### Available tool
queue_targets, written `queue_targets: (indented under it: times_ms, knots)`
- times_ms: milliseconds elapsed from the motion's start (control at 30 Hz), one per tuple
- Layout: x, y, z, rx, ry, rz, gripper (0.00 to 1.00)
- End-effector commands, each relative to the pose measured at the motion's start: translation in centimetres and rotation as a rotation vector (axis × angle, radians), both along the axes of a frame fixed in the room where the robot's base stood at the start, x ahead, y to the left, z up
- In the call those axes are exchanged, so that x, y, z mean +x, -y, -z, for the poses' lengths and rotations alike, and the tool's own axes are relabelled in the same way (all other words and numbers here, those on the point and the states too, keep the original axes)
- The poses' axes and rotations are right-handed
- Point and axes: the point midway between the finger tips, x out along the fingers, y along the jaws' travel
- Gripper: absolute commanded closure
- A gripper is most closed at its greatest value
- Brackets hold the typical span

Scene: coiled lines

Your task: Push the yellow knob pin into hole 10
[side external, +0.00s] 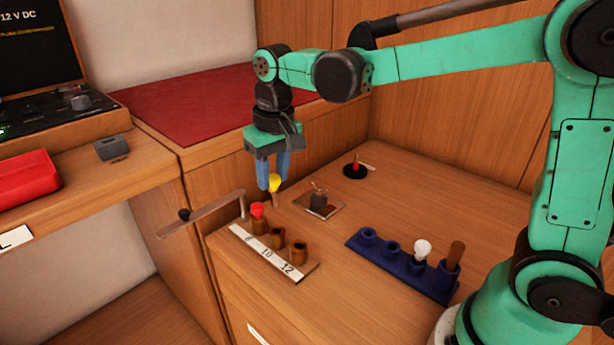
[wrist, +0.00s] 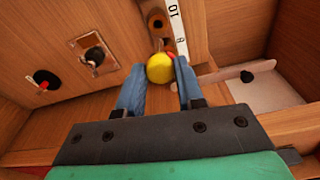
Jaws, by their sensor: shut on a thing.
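My gripper (side external: 271,178) is shut on the yellow knob pin (side external: 275,184), whose shaft points down. The pin is in the air behind the numbered hole row. In the wrist view the yellow knob (wrist: 159,69) sits between the blue fingertips of my gripper (wrist: 160,82). The row has a white strip (side external: 256,247) with labels 10 and 12 readable. Hole 10 (side external: 277,238) is a brown sleeve in the middle and looks empty. A red knob pin (side external: 257,210) stands in the sleeve at the left end.
A blue rack (side external: 391,268) at right holds a white knob pin (side external: 422,250) and a brown pin (side external: 455,255). A metal lever (side external: 208,212) juts out left of the row. A small plate with a fitting (side external: 318,201) and a black disc (side external: 355,170) lie behind.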

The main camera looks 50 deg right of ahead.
Motion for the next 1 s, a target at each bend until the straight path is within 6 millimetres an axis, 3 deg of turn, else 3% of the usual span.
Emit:
queue_targets:
  times_ms: [433, 1000]
  knots:
    - [0.0, 0.0, 4.1, 0.000, 0.000, 0.001, 1.00]
    - [-0.1, 0.1, 4.7, 0.000, 0.000, 0.001, 1.00]
